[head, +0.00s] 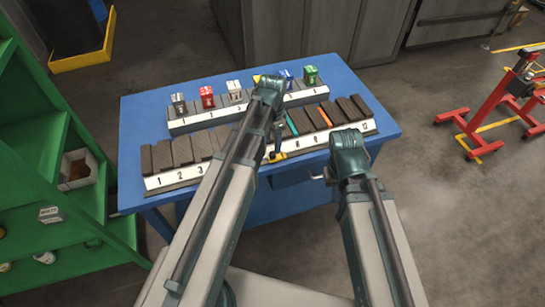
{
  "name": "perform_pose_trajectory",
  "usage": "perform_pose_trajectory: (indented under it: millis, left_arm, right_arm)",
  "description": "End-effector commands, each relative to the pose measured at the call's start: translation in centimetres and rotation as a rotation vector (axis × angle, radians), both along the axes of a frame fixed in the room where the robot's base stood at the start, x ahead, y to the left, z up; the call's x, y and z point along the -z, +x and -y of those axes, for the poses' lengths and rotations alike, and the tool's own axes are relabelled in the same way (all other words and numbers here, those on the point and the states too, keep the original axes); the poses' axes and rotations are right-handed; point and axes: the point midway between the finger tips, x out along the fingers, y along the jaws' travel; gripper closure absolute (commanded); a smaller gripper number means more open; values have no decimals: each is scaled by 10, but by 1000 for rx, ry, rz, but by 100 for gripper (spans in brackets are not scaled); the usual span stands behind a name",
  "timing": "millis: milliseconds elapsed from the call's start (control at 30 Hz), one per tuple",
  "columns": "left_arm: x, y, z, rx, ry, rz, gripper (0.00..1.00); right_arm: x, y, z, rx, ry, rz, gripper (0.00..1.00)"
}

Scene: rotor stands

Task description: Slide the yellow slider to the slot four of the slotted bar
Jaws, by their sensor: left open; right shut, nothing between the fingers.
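The slotted bar (180,177) lies along the front of the blue table, with a white numbered face; 1, 2, 3, 8, 9 and 12 are readable. My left arm hides its middle, including slot four. A small yellow piece (279,156), which looks like the yellow slider, shows at the bar's front edge, left of number 8. My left gripper (273,152) points down right at this piece and is open; whether it touches it I cannot tell. My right gripper (328,175) is shut and empty, in front of the bar's right part.
Green shelves (60,150) stand left of the blue table (135,125).

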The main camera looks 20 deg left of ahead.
Motion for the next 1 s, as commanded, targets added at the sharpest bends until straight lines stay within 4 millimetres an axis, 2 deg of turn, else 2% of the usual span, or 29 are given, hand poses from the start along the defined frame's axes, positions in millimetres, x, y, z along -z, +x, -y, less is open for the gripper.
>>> perform_pose_trajectory:
  millis: [33,300,700,767,1000]
  left_arm:
    - [15,0,0,0,0,0,39]
    - [47,0,0,0,0,0,39]
    - [51,0,0,0,-1,1,39]
    - [51,0,0,0,-1,1,48]
    - [51,0,0,0,-1,1,91]
  right_arm:
    - [15,0,0,0,0,0,100]
    - [46,0,0,2,0,0,100]
    - [51,0,0,2,0,0,100]
    - [51,0,0,2,0,0,100]
    - [51,0,0,2,0,0,100]
